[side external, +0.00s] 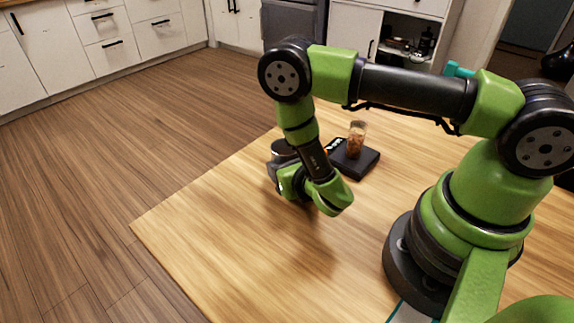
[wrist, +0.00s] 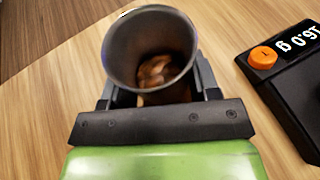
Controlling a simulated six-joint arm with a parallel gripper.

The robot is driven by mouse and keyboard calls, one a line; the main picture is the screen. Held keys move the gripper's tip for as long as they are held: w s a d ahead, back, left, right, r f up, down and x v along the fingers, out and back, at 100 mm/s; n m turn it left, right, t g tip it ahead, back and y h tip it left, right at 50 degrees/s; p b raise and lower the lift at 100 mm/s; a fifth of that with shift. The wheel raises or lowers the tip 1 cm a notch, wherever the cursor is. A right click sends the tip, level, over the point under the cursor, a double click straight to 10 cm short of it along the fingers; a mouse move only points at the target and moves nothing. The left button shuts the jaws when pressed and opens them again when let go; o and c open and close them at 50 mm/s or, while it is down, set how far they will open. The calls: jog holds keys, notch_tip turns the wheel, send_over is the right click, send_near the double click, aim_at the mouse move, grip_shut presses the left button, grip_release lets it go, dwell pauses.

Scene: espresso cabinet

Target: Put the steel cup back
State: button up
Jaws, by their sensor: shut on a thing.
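The steel cup (wrist: 118,62) is between the two fingers of my gripper (wrist: 156,84) in the wrist view, with its open mouth toward the camera. The gripper is shut on it. Brown patches show inside the cup; I cannot tell if they are contents or reflections. In the side view my gripper (side external: 280,172) is at the table's far left edge, and the dark grey cup (side external: 284,148) shows partly behind it. The lower part of the cup is hidden, so I cannot tell whether it touches the table.
A black scale (side external: 357,165) stands right of my gripper, with a clear glass (side external: 356,140) of brown contents on it. The wrist view shows the scale's orange button (wrist: 262,57) and lit digits. The near left of the wooden table (side external: 215,225) is clear.

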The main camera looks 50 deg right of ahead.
jog(key=shift+f, duration=0.2)
jog(key=o, duration=1)
jog(key=shift+c, duration=0.2)
